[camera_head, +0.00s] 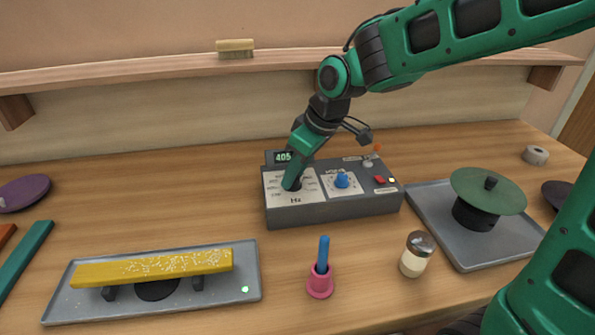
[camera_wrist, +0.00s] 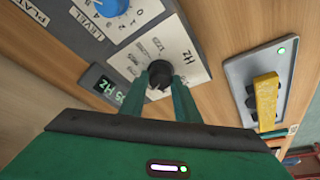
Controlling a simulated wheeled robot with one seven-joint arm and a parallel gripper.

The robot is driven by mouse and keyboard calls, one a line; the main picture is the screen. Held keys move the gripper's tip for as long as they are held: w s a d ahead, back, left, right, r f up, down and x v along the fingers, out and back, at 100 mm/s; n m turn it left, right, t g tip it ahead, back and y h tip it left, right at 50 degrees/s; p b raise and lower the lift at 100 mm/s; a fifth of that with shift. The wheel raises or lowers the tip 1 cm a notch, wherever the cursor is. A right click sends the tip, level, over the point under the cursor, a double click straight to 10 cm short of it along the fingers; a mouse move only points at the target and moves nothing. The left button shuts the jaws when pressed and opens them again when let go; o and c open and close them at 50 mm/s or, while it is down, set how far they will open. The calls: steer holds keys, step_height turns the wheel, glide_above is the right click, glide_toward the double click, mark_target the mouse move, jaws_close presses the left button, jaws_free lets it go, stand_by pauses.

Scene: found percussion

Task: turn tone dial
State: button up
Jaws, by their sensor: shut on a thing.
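A grey control box (camera_head: 335,212) stands in the middle of the wooden table. The black tone dial (camera_wrist: 159,73) sits on its white panel marked Hz and is seen from above in the wrist view. My gripper (camera_head: 291,184) reaches down onto the left part of the box, and its green fingers (camera_wrist: 160,95) are shut on the dial's sides. In the head view the fingers mostly hide the dial. A blue level knob (camera_head: 342,180) is to the right of the dial, apart from my gripper.
A yellow bar (camera_head: 152,268) with pale grains lies over a grey tray (camera_head: 250,262) at front left. A blue-handled tool in a pink holder (camera_head: 320,284) and a shaker (camera_head: 416,254) stand in front of the box. A green disc (camera_head: 488,190) stands on the right tray.

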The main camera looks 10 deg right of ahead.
steer(key=shift+w+r+m, duration=0.1)
steer(key=shift+w+m, duration=0.1)
steer(key=shift+m, duration=0.1)
steer(key=o, duration=0.9)
steer(key=shift+o, duration=0.7)
steer(key=shift+s, duration=0.1)
steer(key=v, duration=1)
steer(key=shift+r, duration=0.25)
steer(key=shift+d, duration=0.1)
